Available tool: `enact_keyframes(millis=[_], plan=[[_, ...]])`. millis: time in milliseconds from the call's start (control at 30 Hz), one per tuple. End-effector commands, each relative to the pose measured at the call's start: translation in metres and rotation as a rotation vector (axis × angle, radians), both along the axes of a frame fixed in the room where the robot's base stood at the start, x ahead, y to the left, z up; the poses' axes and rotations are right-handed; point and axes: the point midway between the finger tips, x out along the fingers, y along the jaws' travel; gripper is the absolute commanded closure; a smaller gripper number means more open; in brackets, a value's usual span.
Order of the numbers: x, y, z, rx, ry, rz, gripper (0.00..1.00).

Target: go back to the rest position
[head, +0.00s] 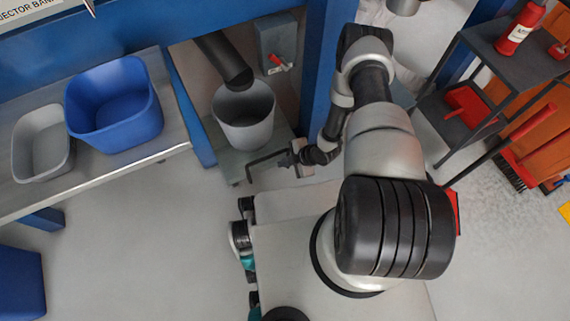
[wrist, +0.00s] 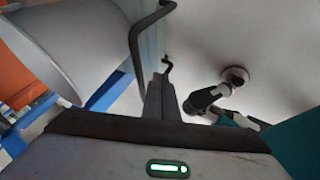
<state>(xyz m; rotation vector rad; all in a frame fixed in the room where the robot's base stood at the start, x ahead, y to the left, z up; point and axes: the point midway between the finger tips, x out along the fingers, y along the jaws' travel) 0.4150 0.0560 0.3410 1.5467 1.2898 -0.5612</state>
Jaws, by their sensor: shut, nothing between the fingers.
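My gripper (head: 283,159) is at the lower middle of the head view, beside the platform under the grey bucket. Its fingers are together and empty; they also show in the wrist view (wrist: 160,97). A thin black bent rod (head: 262,160) lies close to the fingertips in the head view. The rod also shows in the wrist view (wrist: 134,45), and I cannot tell whether the fingers touch it. My arm reaches forward from my base and bends down to the gripper.
The grey bucket (head: 244,118) stands under a dark chute (head: 224,60). A box with a red lever (head: 279,63) is on the wall behind. A bench (head: 172,132) at left holds a blue tub (head: 115,103) and grey tub (head: 42,145). A dark shelf (head: 500,50) stands right.

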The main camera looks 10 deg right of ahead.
Motion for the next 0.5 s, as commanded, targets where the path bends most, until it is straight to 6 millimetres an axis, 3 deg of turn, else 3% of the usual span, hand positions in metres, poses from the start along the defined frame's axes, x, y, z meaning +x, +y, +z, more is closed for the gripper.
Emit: enact_keyframes(millis=[33, 200, 500], plan=[[-0.002, -0.006, 0.015, -0.002, 0.0, -0.001, 1.0], [-0.018, -0.024, 0.049, -0.001, 0.002, 0.0, 1.0], [-0.032, -0.043, 0.08, -0.001, 0.003, 0.0, 1.0]])
